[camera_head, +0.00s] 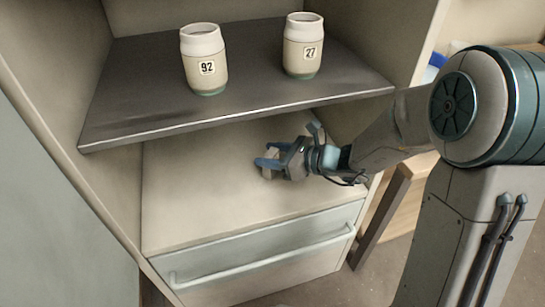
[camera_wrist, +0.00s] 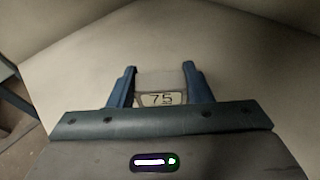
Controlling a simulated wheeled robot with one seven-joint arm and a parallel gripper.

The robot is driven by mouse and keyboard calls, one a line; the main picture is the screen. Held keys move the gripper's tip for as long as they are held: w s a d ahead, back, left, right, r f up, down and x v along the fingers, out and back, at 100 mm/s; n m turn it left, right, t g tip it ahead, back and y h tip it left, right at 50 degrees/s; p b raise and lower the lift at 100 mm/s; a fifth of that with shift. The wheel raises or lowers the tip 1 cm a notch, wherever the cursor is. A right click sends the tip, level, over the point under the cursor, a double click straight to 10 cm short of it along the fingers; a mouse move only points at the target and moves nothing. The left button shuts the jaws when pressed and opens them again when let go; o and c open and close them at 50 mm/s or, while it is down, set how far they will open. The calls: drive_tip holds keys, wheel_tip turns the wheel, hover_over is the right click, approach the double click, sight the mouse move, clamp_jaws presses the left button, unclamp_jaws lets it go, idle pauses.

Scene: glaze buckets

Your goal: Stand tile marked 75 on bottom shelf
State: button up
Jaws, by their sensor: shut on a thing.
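The tile marked 75 (camera_wrist: 160,99) is between the two fingers of my gripper (camera_wrist: 160,85) in the wrist view. Its label faces the wrist camera and its lower part is hidden by the gripper body. In the head view my gripper (camera_head: 267,160) is over the bottom shelf (camera_head: 190,205), beneath the upper shelf, shut on the pale tile (camera_head: 268,171). I cannot tell whether the tile touches the bottom shelf.
The dark upper shelf (camera_head: 150,95) overhangs my gripper and bears a jar marked 92 (camera_head: 204,60) and a jar marked 27 (camera_head: 302,46). A drawer (camera_head: 262,255) with a bar handle is below. The bottom shelf is clear to the left.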

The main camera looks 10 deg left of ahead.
drive_tip(key=shift+f, duration=0.25)
drive_tip(key=o, duration=1.2)
drive_tip(key=shift+r, duration=0.1)
drive_tip(key=shift+c, duration=0.2)
drive_tip(key=shift+r, duration=0.1)
